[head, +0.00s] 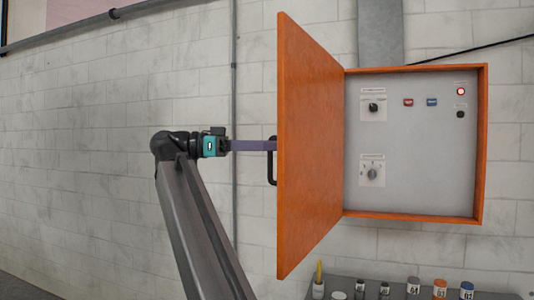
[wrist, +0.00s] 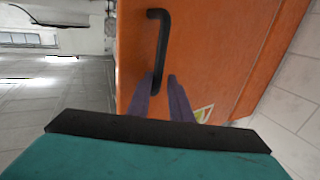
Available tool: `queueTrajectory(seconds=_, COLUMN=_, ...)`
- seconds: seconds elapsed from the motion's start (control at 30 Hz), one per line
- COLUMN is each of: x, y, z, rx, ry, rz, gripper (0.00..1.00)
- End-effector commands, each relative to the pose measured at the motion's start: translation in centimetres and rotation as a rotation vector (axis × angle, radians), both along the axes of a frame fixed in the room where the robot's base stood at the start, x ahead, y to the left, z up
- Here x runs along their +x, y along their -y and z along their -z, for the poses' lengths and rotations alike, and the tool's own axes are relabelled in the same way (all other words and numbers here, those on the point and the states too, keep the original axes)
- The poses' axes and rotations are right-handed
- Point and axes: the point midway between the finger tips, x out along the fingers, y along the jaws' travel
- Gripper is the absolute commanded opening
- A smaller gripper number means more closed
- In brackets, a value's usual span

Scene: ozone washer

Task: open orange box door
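The orange box door (head: 308,150) stands swung wide open on its right-side hinge in the head view, jutting out from the wall box. It fills much of the wrist view (wrist: 215,50). Its black bar handle (head: 272,168) is on the door's outer face near the free edge. My gripper (head: 273,146) reaches it from the left with purple fingers. In the wrist view the fingers (wrist: 160,78) lie either side of the handle (wrist: 160,45), around its end nearer me. A small gap shows beside the bar, so the fingers look open; exact contact is hard to see.
The orange box (head: 483,140) on the brick wall shows a grey panel (head: 420,150) with knobs, buttons and a red lamp. A grey shelf (head: 400,293) below holds several small containers. A vertical pipe (head: 234,80) runs behind my gripper. Floor is clear in the wrist view.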

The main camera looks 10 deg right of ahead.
Motion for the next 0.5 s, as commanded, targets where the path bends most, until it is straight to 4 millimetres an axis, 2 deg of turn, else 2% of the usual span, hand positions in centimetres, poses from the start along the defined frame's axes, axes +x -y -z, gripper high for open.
queueTrajectory(seconds=0.17, x=0.0, y=0.0, z=-2.2, rx=-0.011, ry=0.005, rz=-0.002, gripper=0.19)
queueTrajectory(seconds=0.5, x=-3.2, y=0.3, z=-2.6, rx=-0.010, ry=0.007, rz=-0.004, gripper=0.19)
